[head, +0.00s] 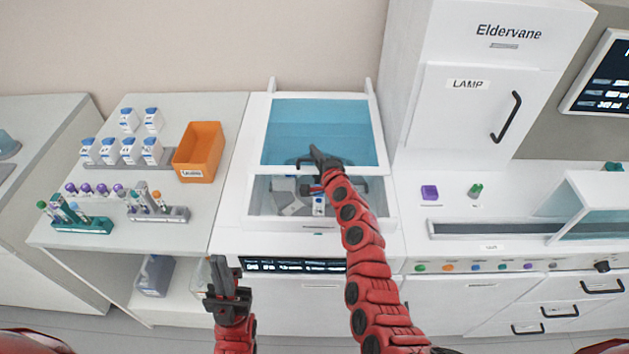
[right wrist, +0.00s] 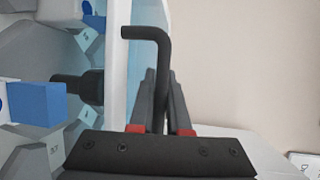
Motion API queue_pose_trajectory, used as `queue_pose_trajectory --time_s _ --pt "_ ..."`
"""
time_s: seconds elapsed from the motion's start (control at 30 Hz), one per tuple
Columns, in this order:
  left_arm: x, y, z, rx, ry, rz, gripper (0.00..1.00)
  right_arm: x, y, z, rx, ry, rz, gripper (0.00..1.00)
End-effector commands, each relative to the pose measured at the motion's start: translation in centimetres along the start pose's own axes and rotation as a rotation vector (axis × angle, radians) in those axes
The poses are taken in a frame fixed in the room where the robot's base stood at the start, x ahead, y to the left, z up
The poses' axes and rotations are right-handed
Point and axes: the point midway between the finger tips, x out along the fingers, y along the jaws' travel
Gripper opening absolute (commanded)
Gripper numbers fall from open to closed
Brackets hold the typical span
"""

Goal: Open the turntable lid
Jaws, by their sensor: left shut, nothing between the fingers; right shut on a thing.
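The turntable lid (head: 325,112) is a blue-tinted clear panel in a white frame. It is raised at its front edge, and the turntable well (head: 262,203) below shows through the gap. My right gripper (head: 316,160) is shut on the black lid handle at that edge. In the right wrist view the bent handle (right wrist: 145,33) runs down between the fingers. Inside the well are grey turntable parts and a blue-capped bottle (head: 319,206), partly hidden by my right arm. My left gripper (head: 228,278) is shut and empty, low in front of the machine's left side.
Left of the machine, an orange bin (head: 199,150), several blue-capped bottles (head: 130,150) and tube racks (head: 160,211) stand on a white counter. A tall white cabinet (head: 470,100) stands close at the right. A dark display strip (head: 290,265) runs along the machine's front.

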Motion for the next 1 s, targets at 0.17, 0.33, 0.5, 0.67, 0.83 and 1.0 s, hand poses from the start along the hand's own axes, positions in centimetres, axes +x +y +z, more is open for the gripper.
queue_pose_trajectory --time_s 0.17,0.33,0.5,0.67,0.83,1.0 --pt "-3.1 0.1 0.5 0.0 0.0 0.0 0.0 3.1 0.0 -1.3 -0.004 -0.002 0.0 0.0" --pt "-5.7 0.3 1.0 0.0 0.0 0.0 0.0 5.5 -0.5 -2.2 -0.003 -0.001 -0.001 0.0" --pt "-8.3 0.4 1.4 0.0 0.0 0.0 0.0 7.4 -0.9 -3.1 -0.005 -0.001 0.001 0.0" --pt "-10.1 0.5 1.7 0.0 0.0 0.0 0.0 8.8 -1.2 -3.5 -0.003 -0.003 0.003 0.0" --pt "-11.3 0.6 1.9 0.0 0.0 0.0 0.0 9.7 -1.6 -3.8 0.0 -0.003 0.003 0.0" --pt "-11.7 0.6 2.0 0.0 0.0 0.0 0.0 10.1 -1.9 -4.0 0.0 -0.002 0.003 0.0"
